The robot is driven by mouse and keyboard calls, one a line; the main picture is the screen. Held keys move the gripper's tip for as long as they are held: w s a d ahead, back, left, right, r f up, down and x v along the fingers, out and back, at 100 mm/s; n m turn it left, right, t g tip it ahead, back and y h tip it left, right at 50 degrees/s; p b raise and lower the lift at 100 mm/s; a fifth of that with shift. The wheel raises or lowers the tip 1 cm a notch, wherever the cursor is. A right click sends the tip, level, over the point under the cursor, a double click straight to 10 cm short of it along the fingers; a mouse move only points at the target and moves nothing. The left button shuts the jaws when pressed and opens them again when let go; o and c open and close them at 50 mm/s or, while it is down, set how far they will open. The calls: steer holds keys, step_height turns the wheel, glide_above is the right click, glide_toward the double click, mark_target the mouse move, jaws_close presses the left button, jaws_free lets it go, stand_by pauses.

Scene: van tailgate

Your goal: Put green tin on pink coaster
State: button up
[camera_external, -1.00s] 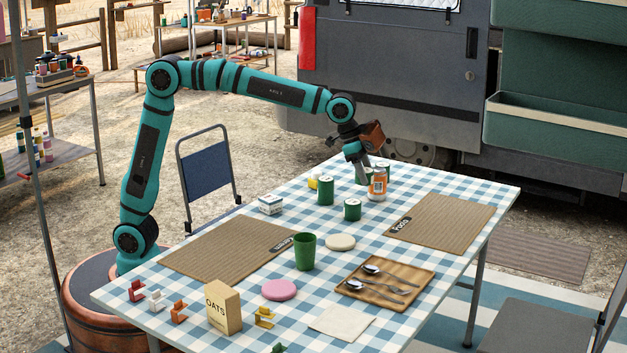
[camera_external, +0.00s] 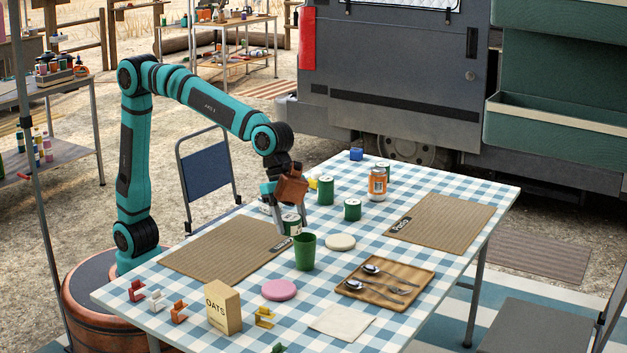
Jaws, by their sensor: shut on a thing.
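My gripper (camera_external: 291,208) is shut on a green tin (camera_external: 291,226) with a pale top. It holds the tin upright above the table, near the right edge of the left woven mat and just behind a green cup (camera_external: 305,252). The pink coaster (camera_external: 279,290) is a flat round disc near the front of the table, bare, in front of the cup. Other green tins stand on the table: a tall one (camera_external: 326,190), a short one (camera_external: 352,210) and one at the back (camera_external: 386,176), partly hidden behind an orange-labelled jar (camera_external: 377,185).
A cream coaster (camera_external: 340,242) lies right of the cup. A wooden tray (camera_external: 347,290) with cutlery lies right of the pink coaster. An oats box (camera_external: 223,308) and a yellow holder (camera_external: 264,318) stand front left. A white napkin (camera_external: 341,323) lies in front.

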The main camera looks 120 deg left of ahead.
steer(key=s+d+f, duration=0.1)
steer(key=d, duration=0.3)
glide_above(282, 290)
steer(key=s, duration=0.1)
steer(key=shift+m, duration=0.4)
steer(key=f, duration=0.9)
steer(key=shift+s+a+f, duration=0.15)
steer(key=shift+a+f, duration=0.15)
steer(key=shift+f, duration=2.25)
steer(key=shift+f, duration=0.1)
steer(key=o, duration=1)
steer(key=v, duration=1.2)
steer(key=shift+a, duration=0.15)
